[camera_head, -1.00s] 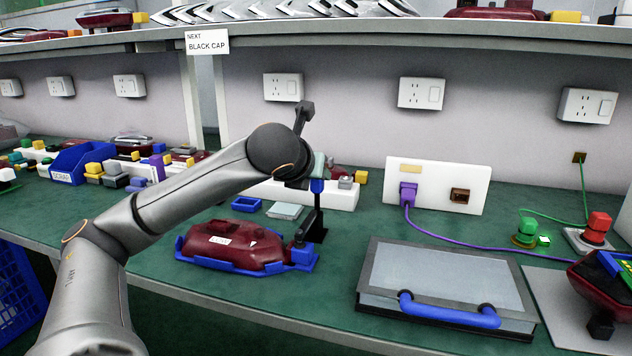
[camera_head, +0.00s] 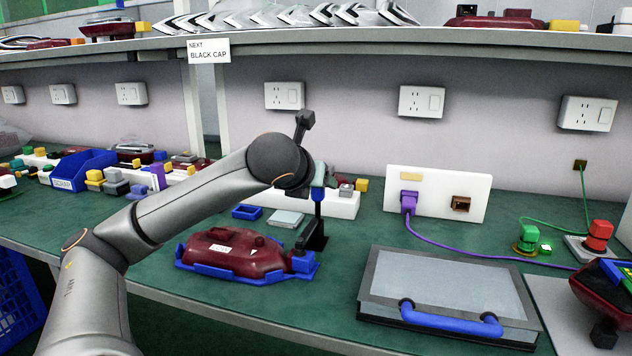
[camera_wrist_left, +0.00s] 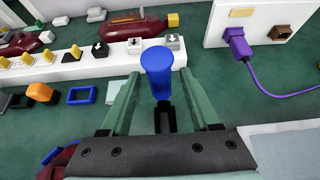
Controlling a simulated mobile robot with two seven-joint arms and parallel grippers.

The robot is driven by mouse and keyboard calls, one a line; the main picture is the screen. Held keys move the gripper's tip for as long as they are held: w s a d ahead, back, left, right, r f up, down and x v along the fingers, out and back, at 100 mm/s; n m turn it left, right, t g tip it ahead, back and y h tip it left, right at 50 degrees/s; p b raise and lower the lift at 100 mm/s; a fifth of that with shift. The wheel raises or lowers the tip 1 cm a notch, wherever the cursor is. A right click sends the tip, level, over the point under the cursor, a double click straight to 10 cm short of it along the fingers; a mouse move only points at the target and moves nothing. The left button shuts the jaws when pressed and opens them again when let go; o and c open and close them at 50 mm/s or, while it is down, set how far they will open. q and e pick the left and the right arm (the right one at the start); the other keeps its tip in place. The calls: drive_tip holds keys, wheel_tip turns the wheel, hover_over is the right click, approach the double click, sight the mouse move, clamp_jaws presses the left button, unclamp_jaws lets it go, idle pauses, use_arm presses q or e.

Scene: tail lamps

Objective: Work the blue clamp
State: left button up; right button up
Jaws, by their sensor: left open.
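The blue clamp has a blue upright handle (camera_head: 318,195) on a black body (camera_head: 316,238), at the right end of a blue fixture (camera_head: 308,264). A dark red tail lamp (camera_head: 232,252) lies in the fixture. My left gripper (camera_head: 319,174) is at the top of the handle. In the left wrist view, the blue handle (camera_wrist_left: 157,72) stands between the two green fingers of my open left gripper (camera_wrist_left: 158,98), with a gap on each side. The lower part of the clamp is partly hidden there. My right gripper is not in view.
A white strip with small parts (camera_head: 340,203) stands behind the clamp. A grey case with a blue handle (camera_head: 450,285) lies to the right. A white panel (camera_head: 430,180) with a purple plug and cable stands behind it. A blue bin (camera_head: 85,170) is at left.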

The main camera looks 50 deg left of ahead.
use_arm(q)
drive_tip(key=p+v, duration=0.1)
drive_tip(key=v, duration=1.1)
drive_tip(key=shift+s, duration=0.25)
drive_tip(key=shift+d+r, duration=0.1)
drive_tip(key=shift+r, duration=0.05)
